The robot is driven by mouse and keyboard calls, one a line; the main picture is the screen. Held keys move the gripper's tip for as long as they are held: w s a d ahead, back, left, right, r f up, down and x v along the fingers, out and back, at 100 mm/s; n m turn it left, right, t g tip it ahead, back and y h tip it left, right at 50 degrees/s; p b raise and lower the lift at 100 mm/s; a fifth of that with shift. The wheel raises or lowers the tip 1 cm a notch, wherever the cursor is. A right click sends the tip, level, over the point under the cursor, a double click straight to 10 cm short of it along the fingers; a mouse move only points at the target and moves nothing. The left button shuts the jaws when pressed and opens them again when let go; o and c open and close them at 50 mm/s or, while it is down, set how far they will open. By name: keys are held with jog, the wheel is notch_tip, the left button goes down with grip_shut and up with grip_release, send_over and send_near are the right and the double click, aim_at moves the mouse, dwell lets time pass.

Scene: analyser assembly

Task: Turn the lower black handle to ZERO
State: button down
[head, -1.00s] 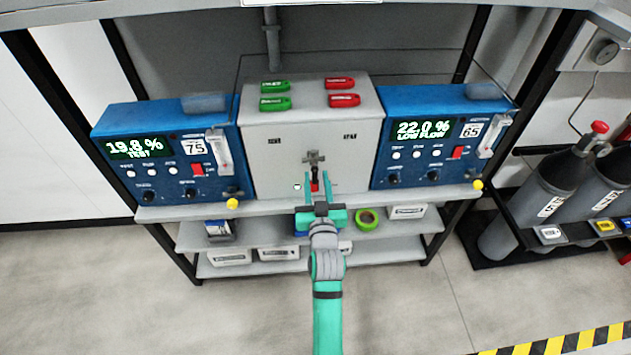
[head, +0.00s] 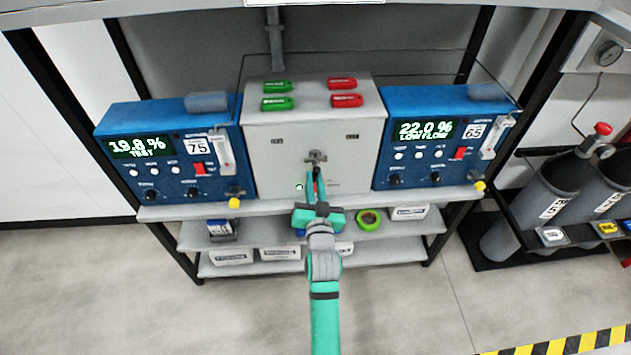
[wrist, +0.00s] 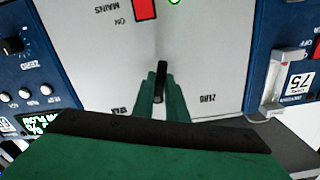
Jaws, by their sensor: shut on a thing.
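The black handle (wrist: 160,82) shows in the wrist view between the green fingers of my gripper (wrist: 154,84), which are shut on it. The handle stands on the front of the grey central box (wrist: 200,55). In the wrist view, which is upside down, the ZERO label (wrist: 208,100) is right of the handle, and another label (wrist: 118,108) is to its left, partly covered. In the head view my gripper (head: 316,188) reaches the box front (head: 358,165) below a grey fitting (head: 317,156). The handle is mostly hidden there, and its exact angle is unclear.
Blue analysers flank the box: the left one (head: 215,125) and the right one (head: 400,105). A red MAINS switch (wrist: 145,8) and a green light (wrist: 174,2) are close to the handle. The lower shelf holds green tape (head: 368,219). Gas cylinders (head: 555,185) stand at right.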

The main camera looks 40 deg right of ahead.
jog(key=shift+w+a+r+m, duration=0.25)
jog(key=shift+r+m, duration=0.25)
jog(key=shift+m, duration=1.9)
jog(key=shift+w+a+r+m, duration=0.2)
jog(key=shift+a+r+m, duration=0.2)
jog(key=shift+m, duration=2)
jog(key=shift+w+a+r+m, duration=0.25)
jog(key=shift+r+m, duration=0.3)
jog(key=shift+m, duration=1.85)
jog(key=shift+s, duration=0.1)
jog(key=c, duration=1.8)
grip_release()
jog(key=shift+o, duration=0.2)
